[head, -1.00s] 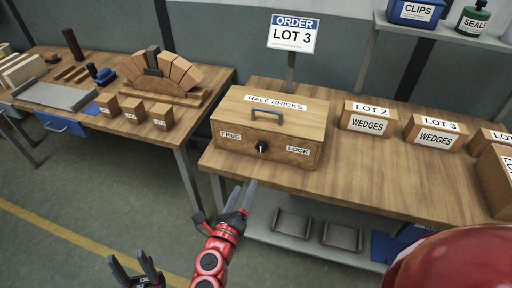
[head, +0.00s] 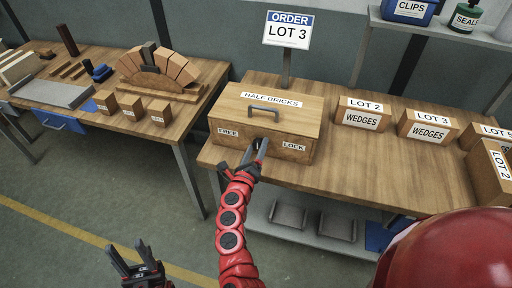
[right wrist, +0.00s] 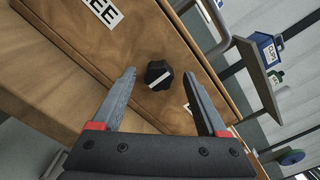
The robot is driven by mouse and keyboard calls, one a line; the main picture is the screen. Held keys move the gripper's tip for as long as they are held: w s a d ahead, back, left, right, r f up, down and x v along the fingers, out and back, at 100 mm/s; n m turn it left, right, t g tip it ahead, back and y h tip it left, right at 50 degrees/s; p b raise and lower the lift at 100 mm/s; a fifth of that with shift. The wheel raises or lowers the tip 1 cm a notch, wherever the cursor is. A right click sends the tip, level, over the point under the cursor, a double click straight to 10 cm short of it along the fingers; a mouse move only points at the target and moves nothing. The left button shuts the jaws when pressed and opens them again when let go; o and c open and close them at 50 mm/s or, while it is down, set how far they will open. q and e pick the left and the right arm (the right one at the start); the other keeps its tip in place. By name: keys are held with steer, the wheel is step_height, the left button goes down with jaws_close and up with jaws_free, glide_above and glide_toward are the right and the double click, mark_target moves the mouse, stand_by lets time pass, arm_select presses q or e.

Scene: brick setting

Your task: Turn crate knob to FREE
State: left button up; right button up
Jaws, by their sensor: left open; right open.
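The wooden crate (head: 265,115), labelled HALF BRICKS, stands on the bench with its lid handle (head: 263,111) on top. Its front has a FREE label (head: 228,131) on the left and a LOCK label (head: 293,146) on the right. The black knob (right wrist: 158,74) has a white mark that runs slantwise in the right wrist view; I cannot tell which label it points at. My right gripper (head: 256,150) is open in front of the knob, its fingertips on either side of it and not closed on it. My left gripper (head: 135,265) is open and empty, low over the floor.
Boxes of wedges (head: 364,114) stand right of the crate on the bench (head: 350,165). An ORDER LOT 3 sign (head: 288,35) rises behind it. A second table (head: 175,130) on the left holds a brick arch and small boxes. The floor in front is free.

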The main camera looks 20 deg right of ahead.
jaws_close()
stand_by(0.3)
